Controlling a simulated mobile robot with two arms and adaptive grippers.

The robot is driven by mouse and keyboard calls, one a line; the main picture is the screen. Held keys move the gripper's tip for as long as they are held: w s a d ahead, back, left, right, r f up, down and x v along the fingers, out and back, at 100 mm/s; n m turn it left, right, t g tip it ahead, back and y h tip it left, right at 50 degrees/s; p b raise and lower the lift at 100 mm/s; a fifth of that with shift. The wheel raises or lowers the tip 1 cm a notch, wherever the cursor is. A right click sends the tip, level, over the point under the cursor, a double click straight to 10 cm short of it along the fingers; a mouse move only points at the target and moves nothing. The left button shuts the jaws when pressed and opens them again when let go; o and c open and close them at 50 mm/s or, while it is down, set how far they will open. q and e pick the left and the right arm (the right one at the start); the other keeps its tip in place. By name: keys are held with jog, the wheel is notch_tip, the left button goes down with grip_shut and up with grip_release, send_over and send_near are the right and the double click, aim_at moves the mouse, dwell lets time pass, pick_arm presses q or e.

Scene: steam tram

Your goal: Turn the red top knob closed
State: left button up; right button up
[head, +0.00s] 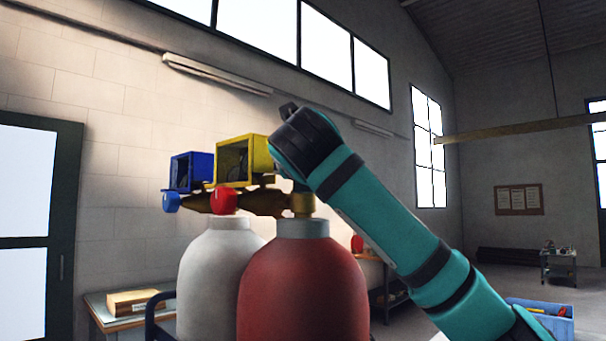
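A small red knob (224,201) sits above the neck of a white tank (217,262), at the front of the brass valve fittings. A red tank (300,290) stands beside it, with a grey collar and a brass valve stem (302,203) on top. My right arm comes in from the right. Its black end (301,138) is above the red tank, next to the yellow box and to the right of the red knob, apart from it in the picture. The fingers cannot be made out. My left gripper is not in view.
A blue knob (171,202) is left of the red one. An open blue box (192,171) and an open yellow box (242,160) stand above the fittings. A table with a wooden box (137,301) is at left. A blue crate (541,318) is at lower right.

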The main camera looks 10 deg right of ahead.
dwell(0.4)
jog(key=o, duration=1.2)
jog(key=shift+s, duration=0.1)
